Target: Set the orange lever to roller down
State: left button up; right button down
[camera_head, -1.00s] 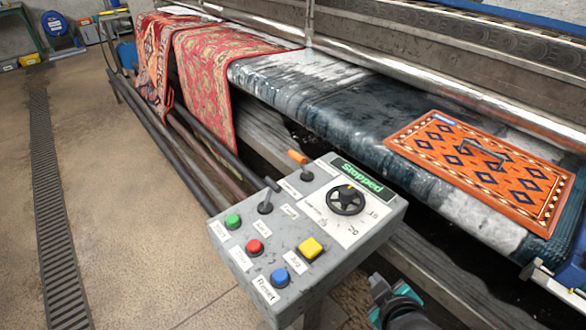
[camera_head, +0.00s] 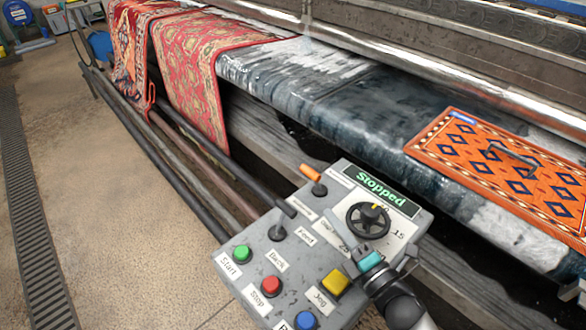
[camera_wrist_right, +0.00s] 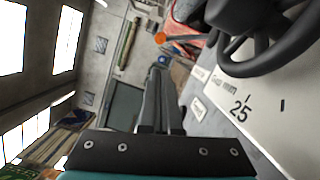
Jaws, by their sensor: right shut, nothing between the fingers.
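The orange lever (camera_head: 310,173) stands at the top left corner of the grey control panel (camera_head: 236,265), its orange grip tilted to the upper left. Small labels lie beside it, too small to read. In the right wrist view the orange grip (camera_wrist_right: 161,39) shows beyond the fingertips. The closed fingers (camera_wrist_right: 160,68) also show in the right wrist view. My left gripper is out of view.
The black dial (camera_head: 368,220) is close to my right fingers. A black-handled feed lever (camera_head: 279,220) stands left of them. Green, red, blue and yellow buttons (camera_head: 335,281) fill the lower panel. The screen (camera_head: 381,189) reads "Stopped". Rugs lie on the machine behind.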

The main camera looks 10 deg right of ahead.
aim_at(315, 180)
jog(key=shift+w+a, duration=0.1)
jog(key=shift+w, duration=0.1)
jog(key=shift+s, duration=0.2)
jog(key=shift+w+a+r, duration=0.1)
jog(key=shift+w, duration=0.4)
jog(key=x, duration=0.7)
jog(key=shift+w+a+b, duration=0.1)
jog(key=shift+w+b, duration=0.1)
jog(key=shift+b, duration=0.1)
jog(key=shift+x, duration=0.75)
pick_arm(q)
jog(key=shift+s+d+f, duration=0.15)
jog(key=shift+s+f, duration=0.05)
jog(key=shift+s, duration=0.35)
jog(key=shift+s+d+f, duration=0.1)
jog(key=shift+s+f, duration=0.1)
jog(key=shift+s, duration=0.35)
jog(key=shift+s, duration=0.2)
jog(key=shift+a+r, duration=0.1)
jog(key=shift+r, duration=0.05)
pick_arm(e)
jog(key=shift+r, duration=0.15)
pick_arm(q)
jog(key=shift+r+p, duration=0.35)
jog(key=shift+p, duration=0.1)
pick_arm(e)
jog(key=shift+w+r+m, duration=0.15)
jog(key=shift+m, duration=0.25)
